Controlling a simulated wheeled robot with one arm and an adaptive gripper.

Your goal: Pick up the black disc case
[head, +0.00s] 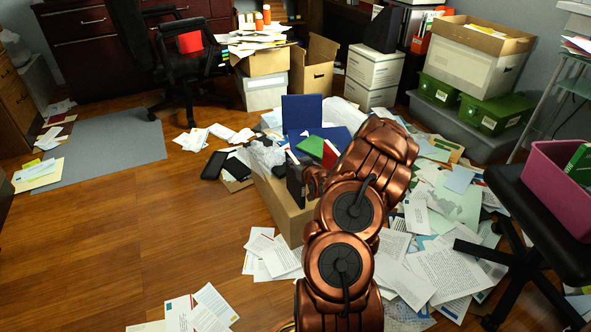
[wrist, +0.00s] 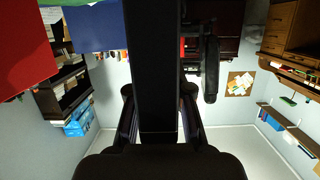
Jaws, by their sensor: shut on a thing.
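The black disc case (head: 294,182) shows in the head view as a dark upright slab at the cardboard box (head: 283,212), beside red and green folders. My gripper (head: 310,184) is just right of the case, partly hidden by my copper arm. In the wrist view the black case (wrist: 152,65) runs as a dark vertical band down the middle. My gripper (wrist: 158,105) is shut on it there, with one finger on each side. I cannot tell whether the case is clear of the box.
A blue folder (head: 302,112) and a green folder (head: 311,147) stick up from the heap behind. Loose papers (head: 435,265) cover the floor at right. An office chair (head: 545,225) holds a pink bin (head: 560,185). Wooden floor at left is mostly clear.

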